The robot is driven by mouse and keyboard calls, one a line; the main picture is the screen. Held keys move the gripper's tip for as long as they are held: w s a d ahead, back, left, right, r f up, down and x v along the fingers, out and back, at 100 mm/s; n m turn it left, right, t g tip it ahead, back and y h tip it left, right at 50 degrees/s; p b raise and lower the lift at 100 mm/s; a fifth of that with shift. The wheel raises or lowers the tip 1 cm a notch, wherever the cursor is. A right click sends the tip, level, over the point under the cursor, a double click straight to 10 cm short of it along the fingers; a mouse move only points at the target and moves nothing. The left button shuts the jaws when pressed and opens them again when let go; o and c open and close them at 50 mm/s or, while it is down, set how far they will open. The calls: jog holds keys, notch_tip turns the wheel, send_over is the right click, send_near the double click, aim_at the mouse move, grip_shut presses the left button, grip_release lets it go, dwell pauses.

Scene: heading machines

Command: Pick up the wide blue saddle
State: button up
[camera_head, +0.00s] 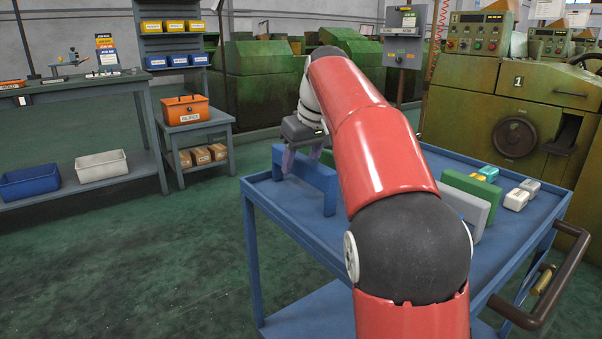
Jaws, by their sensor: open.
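The wide blue saddle (318,177) is an upright bridge-shaped block near the left end of the blue cart top. My gripper (302,162) points down directly over it, with its fingers at the height of the saddle's top bar. The fingers look apart, and the bar appears to lie between or just behind them; I cannot tell whether they touch it. My red arm crosses the middle of the view and hides part of the cart top to the right of the saddle.
A green saddle (470,187) and a grey saddle (463,207) stand right of my arm. The cart (300,215) has a raised rim and a brown handle (540,303). A green machine (520,115) stands behind; open floor lies left.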

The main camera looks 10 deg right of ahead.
grip_shut()
dwell(0.3)
